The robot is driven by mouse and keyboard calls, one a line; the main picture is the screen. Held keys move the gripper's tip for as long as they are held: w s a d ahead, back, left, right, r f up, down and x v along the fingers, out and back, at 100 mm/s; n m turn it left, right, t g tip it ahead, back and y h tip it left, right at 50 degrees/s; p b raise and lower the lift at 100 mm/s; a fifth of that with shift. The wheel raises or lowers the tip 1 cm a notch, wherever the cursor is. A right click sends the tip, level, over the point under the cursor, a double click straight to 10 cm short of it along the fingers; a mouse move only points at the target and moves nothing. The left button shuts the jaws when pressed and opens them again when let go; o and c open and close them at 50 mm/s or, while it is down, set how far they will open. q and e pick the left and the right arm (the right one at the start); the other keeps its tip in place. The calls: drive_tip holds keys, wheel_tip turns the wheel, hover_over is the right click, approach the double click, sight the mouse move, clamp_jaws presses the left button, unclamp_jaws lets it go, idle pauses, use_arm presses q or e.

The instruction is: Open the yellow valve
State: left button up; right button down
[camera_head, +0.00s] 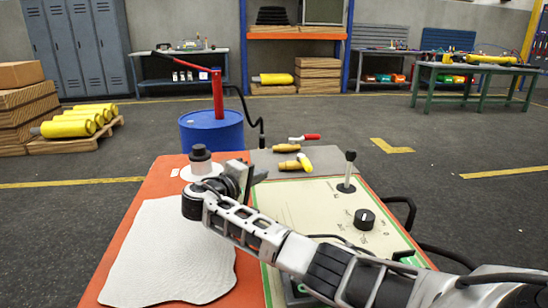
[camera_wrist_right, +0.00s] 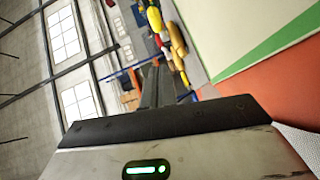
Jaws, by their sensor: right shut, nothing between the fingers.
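The yellow valve handle (camera_head: 305,162) sits on the grey plate at the far end of the orange table, with a brass-coloured body to its left. A red valve handle (camera_head: 311,137) is just behind it. My right gripper (camera_head: 259,175) is shut and empty, left of and a little nearer than the yellow valve, apart from it in the head view. In the right wrist view the closed fingers (camera_wrist_right: 158,85) point toward the valves, and yellow and brass-coloured parts (camera_wrist_right: 178,40) show beyond the tips. My left gripper is not in view.
A cream panel (camera_head: 300,198) with a black knob (camera_head: 364,219) and an upright lever (camera_head: 348,170) lies right of my arm. A white cloth (camera_head: 165,255) covers the table's left. A blue drum (camera_head: 212,130) with a red pump stands behind.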

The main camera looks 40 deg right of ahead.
drive_tip(key=shift+w, duration=0.45)
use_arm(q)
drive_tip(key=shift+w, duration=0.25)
use_arm(e)
drive_tip(key=shift+s+r, duration=0.1)
drive_tip(key=shift+s, duration=0.2)
drive_tip(key=b, duration=0.2)
approach(302, 162)
drive_tip(key=w, duration=0.1)
drive_tip(key=w+d, duration=0.1)
drive_tip(key=w, duration=0.1)
drive_tip(key=shift+d, duration=0.35)
drive_tip(key=d, duration=0.1)
drive_tip(key=s+d, duration=0.1)
drive_tip(key=d+p, duration=0.1)
drive_tip(key=shift+s+f, duration=0.15)
drive_tip(key=shift+f, duration=0.2)
drive_tip(key=shift+s+d, duration=0.15)
drive_tip(key=shift+d, duration=0.15)
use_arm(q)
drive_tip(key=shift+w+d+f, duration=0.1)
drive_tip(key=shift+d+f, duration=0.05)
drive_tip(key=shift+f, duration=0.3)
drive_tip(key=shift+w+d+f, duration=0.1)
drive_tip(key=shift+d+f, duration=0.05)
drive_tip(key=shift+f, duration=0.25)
use_arm(e)
drive_tip(key=shift+f, duration=0.1)
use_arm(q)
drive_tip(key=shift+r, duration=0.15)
